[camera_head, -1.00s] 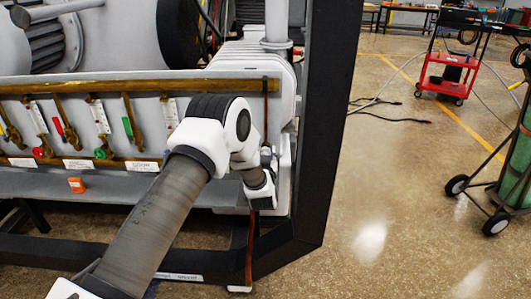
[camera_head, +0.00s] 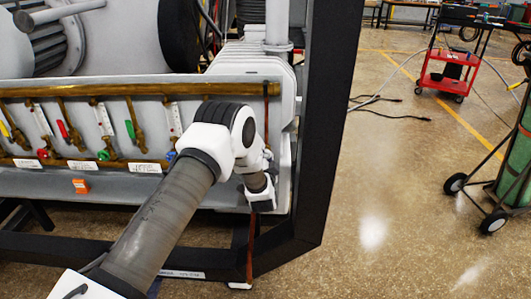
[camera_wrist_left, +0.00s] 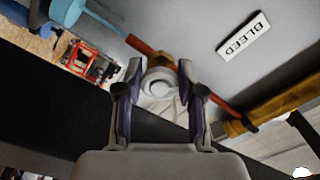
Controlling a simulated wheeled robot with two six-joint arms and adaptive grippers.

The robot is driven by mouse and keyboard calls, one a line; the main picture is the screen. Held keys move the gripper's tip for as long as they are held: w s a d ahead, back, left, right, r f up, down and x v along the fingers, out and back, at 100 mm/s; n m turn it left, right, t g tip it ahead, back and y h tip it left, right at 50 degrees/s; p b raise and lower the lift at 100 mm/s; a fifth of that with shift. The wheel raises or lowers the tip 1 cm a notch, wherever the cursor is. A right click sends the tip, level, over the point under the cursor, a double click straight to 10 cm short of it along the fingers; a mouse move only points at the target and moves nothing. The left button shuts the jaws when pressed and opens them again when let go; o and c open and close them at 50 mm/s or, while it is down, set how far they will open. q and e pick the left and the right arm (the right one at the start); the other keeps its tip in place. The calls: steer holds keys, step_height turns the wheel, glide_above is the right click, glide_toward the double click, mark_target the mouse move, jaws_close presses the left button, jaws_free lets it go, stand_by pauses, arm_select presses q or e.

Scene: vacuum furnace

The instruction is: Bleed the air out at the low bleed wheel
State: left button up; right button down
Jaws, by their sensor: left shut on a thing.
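The low bleed wheel (camera_wrist_left: 158,86) is a small pale round knob in the left wrist view. It sits between the two fingers of my left gripper (camera_wrist_left: 160,68), which is shut on it. A brass fitting on a thin reddish pipe (camera_wrist_left: 221,106) lies just behind the fingertips. A white BLEED label (camera_wrist_left: 243,36) is on the grey panel beside it. In the head view my left gripper (camera_head: 259,198) is low at the right end of the grey trough; its fingertips and the wheel are hidden there. My right gripper is not in view.
A brass manifold (camera_head: 60,91) with several coloured valves runs along the panel to the left. An orange box (camera_head: 81,186) sits on the ledge. A black frame post (camera_head: 326,120) stands close right of the gripper. Open floor (camera_head: 400,210) lies beyond; a green cylinder cart (camera_head: 515,165) is far right.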

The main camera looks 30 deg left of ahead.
arm_select(q)
steer(key=m, duration=0.2)
steer(key=m+p, duration=0.1)
steer(key=m, duration=0.1)
steer(key=shift+r+m, duration=0.2)
steer(key=shift+m, duration=0.1)
steer(key=m+p, duration=0.1)
steer(key=m, duration=0.3)
steer(key=shift+p, duration=0.35)
steer(key=shift+f+m, duration=0.1)
steer(key=shift+m, duration=0.3)
steer(key=o, duration=1.2)
steer(key=shift+c, duration=0.2)
steer(key=v, duration=1.2)
